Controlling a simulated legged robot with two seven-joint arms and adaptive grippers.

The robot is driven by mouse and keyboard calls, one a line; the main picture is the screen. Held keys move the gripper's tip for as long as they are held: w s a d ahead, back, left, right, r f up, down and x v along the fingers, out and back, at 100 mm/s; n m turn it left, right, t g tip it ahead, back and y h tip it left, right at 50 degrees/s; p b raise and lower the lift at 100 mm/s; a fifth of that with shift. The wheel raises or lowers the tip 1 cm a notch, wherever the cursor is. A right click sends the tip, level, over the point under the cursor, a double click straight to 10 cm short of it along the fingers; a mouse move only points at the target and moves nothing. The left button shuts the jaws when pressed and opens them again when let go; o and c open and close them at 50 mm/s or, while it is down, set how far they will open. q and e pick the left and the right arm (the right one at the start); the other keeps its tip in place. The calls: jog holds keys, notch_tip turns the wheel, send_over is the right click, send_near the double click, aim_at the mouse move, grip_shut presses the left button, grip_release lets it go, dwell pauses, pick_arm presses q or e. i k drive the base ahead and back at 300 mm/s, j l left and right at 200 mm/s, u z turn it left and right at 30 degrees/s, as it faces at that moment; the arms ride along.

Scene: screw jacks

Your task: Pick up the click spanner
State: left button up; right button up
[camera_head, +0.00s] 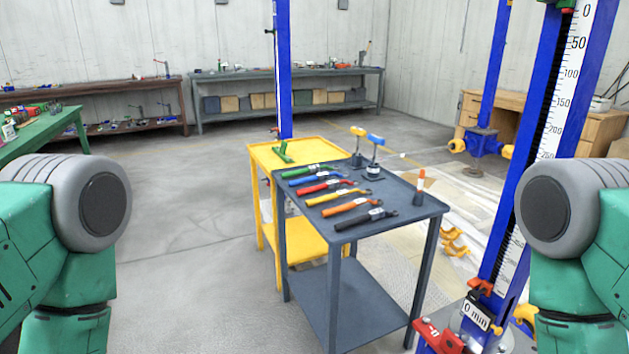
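Several long-handled tools lie side by side on a dark grey table (425,204) ahead of me. They include a green tool (309,170), a blue tool (315,180), a red tool (322,187), a yellow tool (330,196), an orange tool (350,206) and a black tool (365,218). Their labels are too small to read, so I cannot tell which one is the click spanner. My green and grey arms show at the left and right edges. Neither gripper is in view.
A yellow table (262,155) adjoins the grey one at the back left. A blue jack column with a scale (560,100) stands at the right. Small upright tools (373,160) stand at the table's back. The floor at left is clear.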

aim_at(320, 176)
jog(key=z, duration=0.95)
jog(key=i+j+z, duration=0.15)
jog(key=j+z, duration=0.25)
jog(key=j, duration=0.15)
jog(key=i+j+z, duration=0.1)
jog(key=j+z, duration=0.25)
jog(key=j, duration=0.25)
jog(key=j+z, duration=0.4)
jog(key=j, duration=0.2)
jog(key=j+z, duration=0.35)
jog(key=j, duration=0.25)
jog(key=k, duration=0.05)
